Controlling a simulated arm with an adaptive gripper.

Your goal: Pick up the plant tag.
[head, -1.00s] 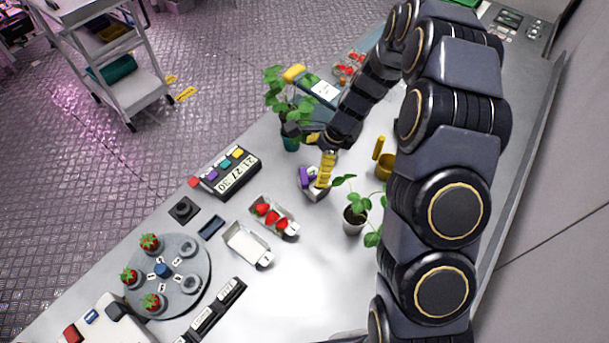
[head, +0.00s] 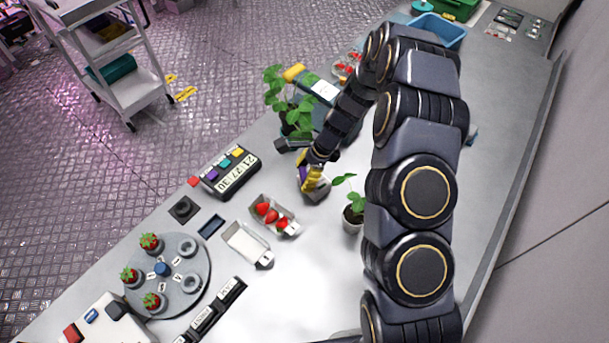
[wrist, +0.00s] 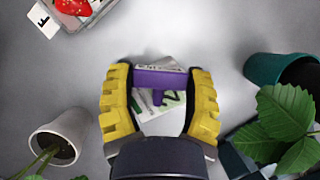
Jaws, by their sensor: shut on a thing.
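The plant tag (wrist: 160,79) is purple with a wide bar and a short stem; it lies between my yellow fingers in the wrist view. Its purple edge (head: 302,172) also shows beside my gripper in the head view. My gripper (wrist: 159,92) is shut on the tag, with a finger at each side of the bar. In the head view my gripper (head: 314,184) is low over a small grey-white block (head: 316,197) on the bench. White printed pieces (wrist: 160,103) show behind the tag. Whether the tag touches the block cannot be told.
A white-potted seedling (head: 353,216) stands to the right of my gripper in the head view. A leafy plant (head: 290,100) in a teal pot (wrist: 280,70) stands behind. A strawberry tray (head: 272,216) and a display box (head: 230,172) lie to the left.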

